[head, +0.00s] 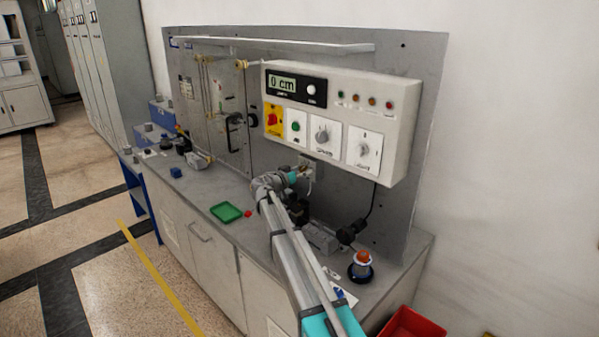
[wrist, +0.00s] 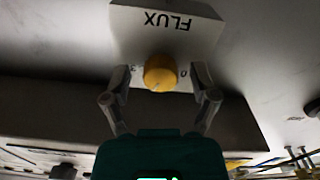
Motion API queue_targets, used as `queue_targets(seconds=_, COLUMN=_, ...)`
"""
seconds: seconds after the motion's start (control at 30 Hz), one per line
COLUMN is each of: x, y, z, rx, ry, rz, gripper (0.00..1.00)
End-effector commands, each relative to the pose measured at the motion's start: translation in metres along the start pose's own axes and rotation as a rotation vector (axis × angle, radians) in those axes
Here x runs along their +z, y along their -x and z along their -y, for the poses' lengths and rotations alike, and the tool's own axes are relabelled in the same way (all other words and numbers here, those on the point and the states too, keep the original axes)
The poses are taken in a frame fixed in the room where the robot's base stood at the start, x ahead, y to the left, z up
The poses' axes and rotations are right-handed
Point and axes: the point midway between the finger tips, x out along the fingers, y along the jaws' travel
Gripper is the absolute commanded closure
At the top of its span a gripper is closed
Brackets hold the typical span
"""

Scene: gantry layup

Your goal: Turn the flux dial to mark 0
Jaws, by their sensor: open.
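No pointer on the knob can be made out. My gripper (wrist: 160,78) is open, with one finger on each side of the knob and a small gap showing at each. In the head view my gripper (head: 303,174) is below the control box, and the knob cannot be made out there.
The control box (head: 398,125) with a display reading 0 cm, knobs and buttons overhangs my gripper. On the bench are a green tray (head: 226,212), a small red piece (head: 248,213), a blue block (head: 176,172) and an orange-and-white item (head: 361,264). A red bin (head: 412,325) stands at lower right.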

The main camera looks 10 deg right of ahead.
Motion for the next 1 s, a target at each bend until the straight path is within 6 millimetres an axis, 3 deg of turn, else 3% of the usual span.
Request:
queue_targets(seconds=0.23, x=0.0, y=-0.001, z=0.0, rx=0.001, ry=0.0, rz=0.0, gripper=0.26)
queue_targets(seconds=0.63, x=0.0, y=-0.001, z=-0.001, rx=0.002, ry=0.0, rz=0.0, gripper=1.0)
queue_targets(seconds=0.7, x=-0.001, y=0.008, z=0.006, rx=0.002, ry=0.0, rz=0.0, gripper=1.0)
queue_targets(seconds=1.0, x=0.0, y=-0.003, z=-0.002, rx=0.002, ry=0.032, rz=-0.001, gripper=1.0)
